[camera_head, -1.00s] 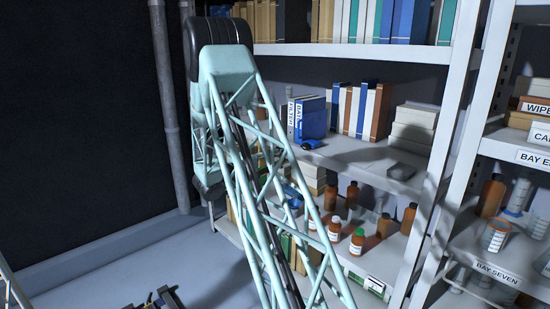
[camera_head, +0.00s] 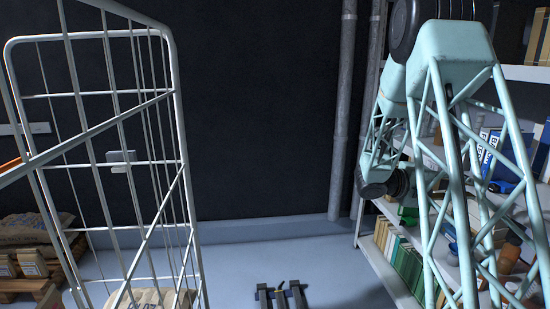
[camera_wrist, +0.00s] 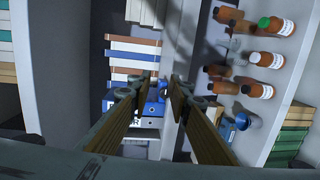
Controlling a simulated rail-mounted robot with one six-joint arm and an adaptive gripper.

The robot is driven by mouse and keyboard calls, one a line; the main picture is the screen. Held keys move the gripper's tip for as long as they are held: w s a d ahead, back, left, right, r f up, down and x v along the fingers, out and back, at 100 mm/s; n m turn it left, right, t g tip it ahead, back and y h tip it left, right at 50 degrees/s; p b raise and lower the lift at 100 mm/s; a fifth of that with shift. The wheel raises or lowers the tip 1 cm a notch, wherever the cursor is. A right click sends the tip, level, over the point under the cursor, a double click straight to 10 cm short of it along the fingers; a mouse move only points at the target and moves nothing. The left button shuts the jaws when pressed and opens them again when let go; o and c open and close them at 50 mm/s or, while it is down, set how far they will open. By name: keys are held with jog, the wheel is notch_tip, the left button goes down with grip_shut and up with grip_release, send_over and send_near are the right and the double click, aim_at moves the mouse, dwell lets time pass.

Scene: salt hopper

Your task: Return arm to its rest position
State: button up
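My arm, a pale teal lattice, stands folded upright at the right of the head view, in front of the shelf unit (camera_head: 530,73). In the wrist view, my gripper (camera_wrist: 159,86) shows two brown-padded fingers with a clear gap between their tips. It is open and nothing is held between the fingers. Shelves with books, blue binders (camera_wrist: 151,127) and brown bottles lie beyond the fingertips. In the head view the fingers are hidden or too small to make out.
A white wire cage (camera_head: 184,150) with a sack (camera_head: 152,299) stands at the left. More sacks (camera_head: 32,229) lie on a pallet behind it. Grey pipes (camera_head: 343,120) run up the dark wall. A low dark metal item (camera_head: 281,296) sits on the otherwise clear middle floor.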

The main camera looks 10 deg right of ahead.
jog(key=s+a+r+y, duration=0.3)
jog(key=s+a, duration=0.5)
jog(key=a, duration=0.3)
jog(key=s+a+r+y, duration=0.3)
jog(key=s+a+r, duration=0.1)
jog(key=s+a, duration=0.55)
jog(key=s+a+t+y, duration=0.2)
jog(key=s+a, duration=0.3)
jog(key=a, duration=0.7)
jog(key=s+a+n+t+y, duration=0.1)
jog(key=s+a+t+y, duration=0.2)
jog(key=a, duration=0.9)
jog(key=s+a+n+t+y, duration=0.1)
jog(key=s+a+y, duration=0.4)
jog(key=a, duration=0.7)
jog(key=shift+s+a+t+p, duration=0.15)
jog(key=shift+s+t+p, duration=0.15)
jog(key=shift+s+t, duration=0.7)
jog(key=shift+s+r+g, duration=0.1)
jog(key=shift+s+g, duration=0.15)
jog(key=shift+g, duration=0.05)
